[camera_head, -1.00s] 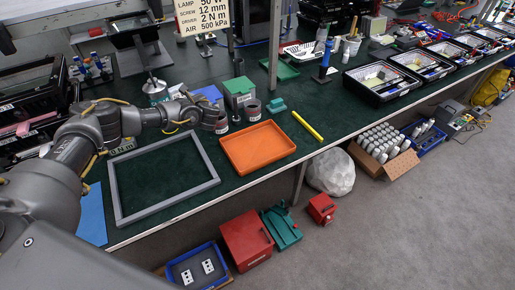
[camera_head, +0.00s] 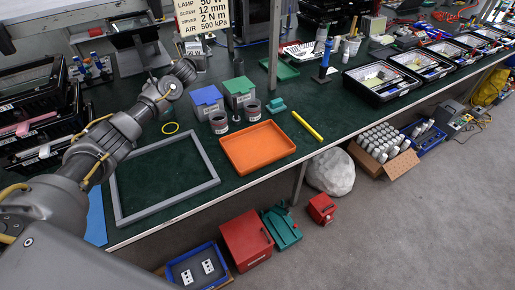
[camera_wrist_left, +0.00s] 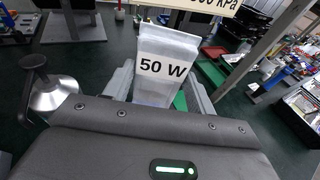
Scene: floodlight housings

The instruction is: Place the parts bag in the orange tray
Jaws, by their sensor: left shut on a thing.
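The parts bag (camera_wrist_left: 165,68) is a pale, whitish pack printed "50 W". In the left wrist view it stands up between the two fingers of my left gripper (camera_wrist_left: 161,88), which is shut on it. The orange tray (camera_head: 258,148) lies near the bench's front edge, empty, to the right of and nearer than the gripper. My right gripper is not in view.
A grey frame (camera_head: 214,170) lies left of the tray. A blue box (camera_head: 207,98), a green box (camera_head: 240,90) and two dark cups stand behind the tray. A yellow bar (camera_head: 308,126) lies to its right. A post and hanging sign (camera_head: 202,15) rise at the back.

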